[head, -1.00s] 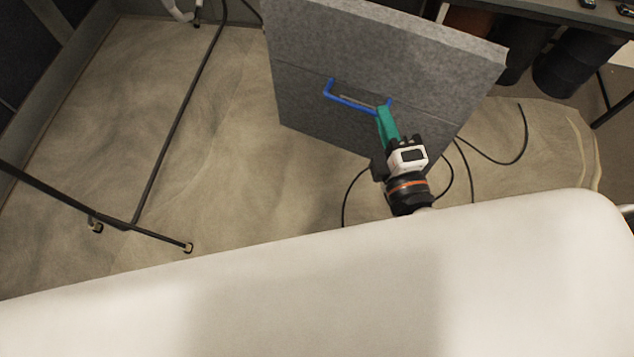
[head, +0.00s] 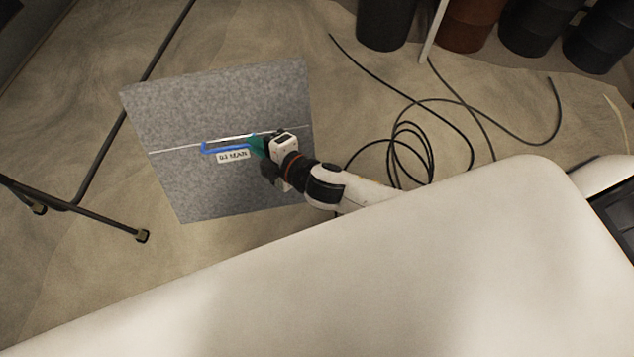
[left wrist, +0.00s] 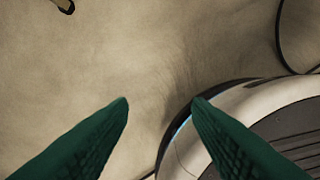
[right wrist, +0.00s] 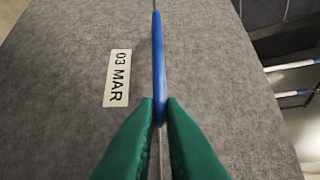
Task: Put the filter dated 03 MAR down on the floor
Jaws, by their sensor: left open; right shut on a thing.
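The filter is a grey felt-like square panel (head: 215,100) with a white line across its face, a blue handle (head: 205,148) and a label (head: 233,156). The label reads 03 MAR in the right wrist view (right wrist: 117,78). My right gripper (head: 257,147) is shut on the blue handle, which lies between its green fingers (right wrist: 160,105). The broad face is turned up to the head camera. I cannot tell whether the panel touches the floor. My left gripper (left wrist: 160,100) is open and empty above the floor, seen only in the left wrist view.
A black metal frame (head: 100,160) stands at the left, partly behind the panel. Black cables (head: 410,150) coil to the right. Dark and brown drums (head: 385,22) stand at the back.

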